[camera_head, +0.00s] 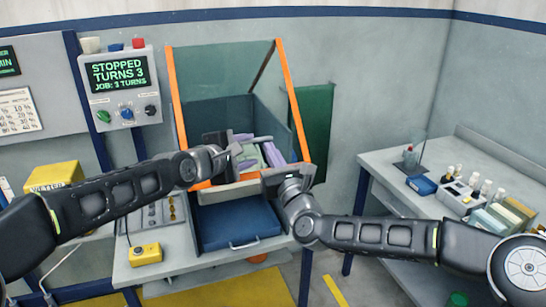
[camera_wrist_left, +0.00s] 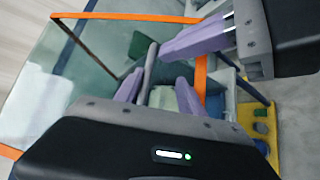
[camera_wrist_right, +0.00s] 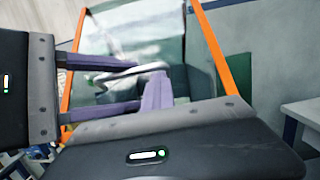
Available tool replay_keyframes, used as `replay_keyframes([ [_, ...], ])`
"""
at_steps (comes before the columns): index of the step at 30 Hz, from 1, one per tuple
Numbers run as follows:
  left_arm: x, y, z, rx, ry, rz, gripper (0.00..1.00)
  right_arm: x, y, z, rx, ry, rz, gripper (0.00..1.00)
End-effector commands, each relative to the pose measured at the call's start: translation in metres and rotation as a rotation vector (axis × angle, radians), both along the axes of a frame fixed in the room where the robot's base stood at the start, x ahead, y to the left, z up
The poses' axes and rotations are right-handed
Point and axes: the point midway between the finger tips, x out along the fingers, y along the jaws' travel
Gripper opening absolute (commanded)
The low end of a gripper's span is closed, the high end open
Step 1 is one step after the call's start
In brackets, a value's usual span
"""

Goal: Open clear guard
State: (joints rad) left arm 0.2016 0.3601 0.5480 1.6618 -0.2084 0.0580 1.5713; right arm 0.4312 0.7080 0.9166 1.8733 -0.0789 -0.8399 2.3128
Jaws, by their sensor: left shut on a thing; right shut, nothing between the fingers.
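The clear guard (camera_head: 215,75) is an orange-edged see-through panel. It slopes over the front of a blue-walled machine (camera_head: 220,112) and also shows in the left wrist view (camera_wrist_left: 75,70) and the right wrist view (camera_wrist_right: 150,30). My left gripper (camera_head: 240,150) is at the guard's lower part. Its purple fingers are shut on a grey bar (camera_wrist_left: 149,68), which seems to be the guard's handle. My right gripper (camera_wrist_right: 157,88) is shut and empty, close beside the left one. The two grippers partly hide the guard's lower edge.
A control box (camera_head: 118,85) reads "STOPPED TURNS 3". A blue drawer (camera_head: 240,222) sits below the machine. A yellow box (camera_head: 145,254) stands on the bench at left. A side table (camera_head: 400,165) at right holds bottles and a blue tray. Clear floor lies between.

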Motion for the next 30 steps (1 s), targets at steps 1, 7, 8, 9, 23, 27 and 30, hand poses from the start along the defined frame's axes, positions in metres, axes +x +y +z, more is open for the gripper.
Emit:
replay_keyframes([
  [1,-0.007,0.008,-0.010,0.007,0.028,0.003,0.20,0.001,-0.003,0.012,0.007,-0.023,-0.010,0.00],
  [7,-0.028,0.019,0.003,0.003,0.017,0.004,0.20,0.002,-0.004,0.010,0.007,-0.021,-0.011,0.00],
  [8,-0.031,0.020,0.005,0.000,0.016,0.003,0.20,0.002,-0.004,0.010,0.007,-0.020,-0.012,0.00],
  [9,-0.033,0.021,0.007,-0.002,0.015,0.003,0.20,0.002,-0.004,0.010,0.007,-0.020,-0.012,0.00],
  [23,-0.047,0.024,0.019,-0.003,-0.002,-0.002,0.20,0.002,-0.004,0.003,0.005,-0.006,-0.010,0.00],
  [27,-0.047,0.024,0.020,-0.003,-0.004,-0.001,0.20,0.002,-0.004,0.003,0.005,-0.005,-0.010,0.00],
  [30,-0.046,0.024,0.022,0.002,-0.009,-0.001,0.20,0.002,-0.004,0.002,0.004,-0.004,-0.009,0.00],
])
